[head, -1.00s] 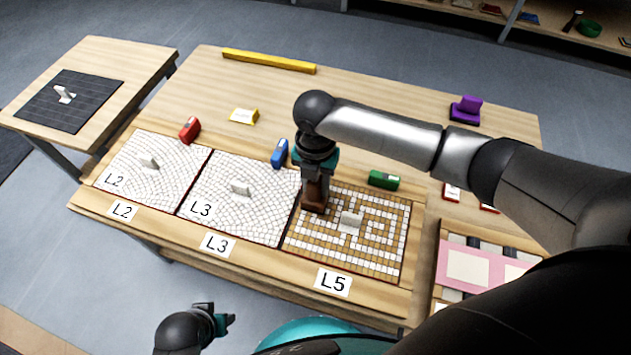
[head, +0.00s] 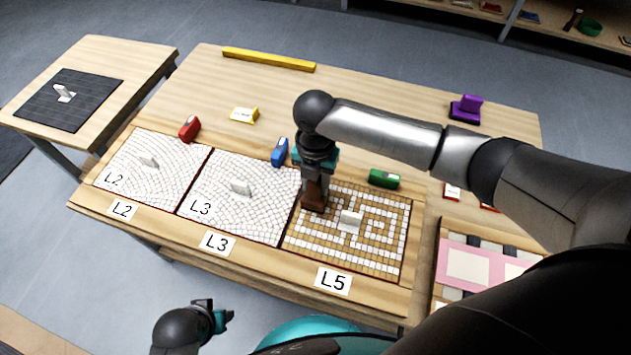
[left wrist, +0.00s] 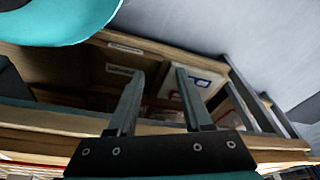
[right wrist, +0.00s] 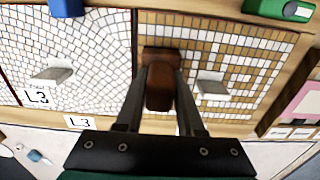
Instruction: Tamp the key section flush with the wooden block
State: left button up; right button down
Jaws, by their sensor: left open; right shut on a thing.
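The mosaic panel by the L5 label (head: 333,281) has a tan and white key pattern (head: 375,257); it also shows in the right wrist view (right wrist: 270,75). A brown wooden block (head: 314,196) stands on its upper left part. My right gripper (head: 315,182) is shut on this block, seen between the fingers in the right wrist view (right wrist: 162,82). The block's underside is hidden, so I cannot tell if it touches the tiles. A pale upright piece (head: 349,221) stands on the panel to the block's right. My left gripper (head: 226,317) is open and empty in front of the table.
Two white fan-patterned panels, L2 (head: 125,180) and L3 (head: 215,205), lie to the left. Red (head: 189,129), blue (head: 280,152) and green (head: 384,179) blocks sit behind the panels. A tray with pink sheet (head: 460,262) is at right.

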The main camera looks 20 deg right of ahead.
jog(key=shift+r+p, duration=0.5)
jog(key=shift+p, duration=0.1)
jog(key=shift+r+p, duration=0.5)
jog(key=shift+p, duration=0.15)
jog(key=shift+r+p, duration=0.9)
jog(key=shift+p, duration=0.15)
jog(key=shift+r+p, duration=0.65)
jog(key=shift+p, duration=0.1)
jog(key=shift+r+p, duration=0.95)
jog(key=shift+p, duration=0.2)
pick_arm(q)
jog(key=s+a+f, duration=0.7)
jog(key=s+f, duration=0.2)
jog(key=s, duration=0.2)
jog(key=shift+a+f+y, duration=0.15)
jog(key=shift+a+y, duration=0.25)
jog(key=shift+s, duration=0.15)
pick_arm(e)
jog(key=shift+f, duration=0.15)
